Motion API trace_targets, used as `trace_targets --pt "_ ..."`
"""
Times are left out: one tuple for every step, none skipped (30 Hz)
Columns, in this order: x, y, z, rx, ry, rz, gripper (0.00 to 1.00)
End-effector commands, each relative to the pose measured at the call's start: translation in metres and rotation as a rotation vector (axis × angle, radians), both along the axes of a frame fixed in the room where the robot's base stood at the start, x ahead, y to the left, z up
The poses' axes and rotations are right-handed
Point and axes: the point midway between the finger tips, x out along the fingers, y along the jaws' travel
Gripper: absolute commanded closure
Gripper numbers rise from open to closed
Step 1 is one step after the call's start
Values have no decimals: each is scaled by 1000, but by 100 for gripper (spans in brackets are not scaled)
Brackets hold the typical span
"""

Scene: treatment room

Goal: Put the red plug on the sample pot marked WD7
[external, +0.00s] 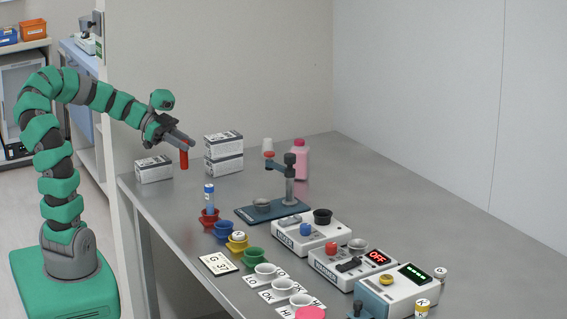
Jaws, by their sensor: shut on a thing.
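My gripper (188,143) is at the far left of the bench, held above its surface. It is shut on a red, upright cylinder (184,159), which looks like the red plug and hangs below the fingers, clear of the bench. I cannot read WD7 on anything. Small white-topped containers that may be sample pots stand to the right of the gripper: a blue one (209,196) in a red cup, one in a yellow cup (238,249), and yellow-banded ones (440,276) at the front right.
White boxes (154,170) stand beside the gripper, with two stacked (224,160) behind. A stand on a blue base (246,214), a pink bottle (300,160) and several devices (352,268) fill the middle and right. Coloured cups and label cards (219,264) line the front edge. The back right is clear.

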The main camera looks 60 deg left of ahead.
Motion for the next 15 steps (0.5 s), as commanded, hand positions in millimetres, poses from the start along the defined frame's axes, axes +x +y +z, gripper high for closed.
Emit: trace_targets --pt "6 -12 0 -1 0 -21 97" --pt "9 -17 0 -2 1 -30 97" --pt "14 -25 0 -2 0 -42 97" --pt "17 -30 0 -2 0 -49 97" --pt "20 -36 0 -2 -1 -58 97" --pt "24 -44 0 -1 -1 -67 97" --pt "27 -49 0 -1 -1 -75 97" --pt "30 -56 0 -1 -1 -82 97" --pt "34 -64 0 -1 -1 -94 97" --pt "36 -70 0 -2 -1 -103 97" --pt "39 -77 0 -2 0 -111 97" --pt "42 -86 0 -2 0 -123 97" --pt "44 -92 -1 -2 0 -130 97" --pt "47 -98 -1 -1 0 -136 97" --pt "50 -107 -1 -1 0 -146 97"
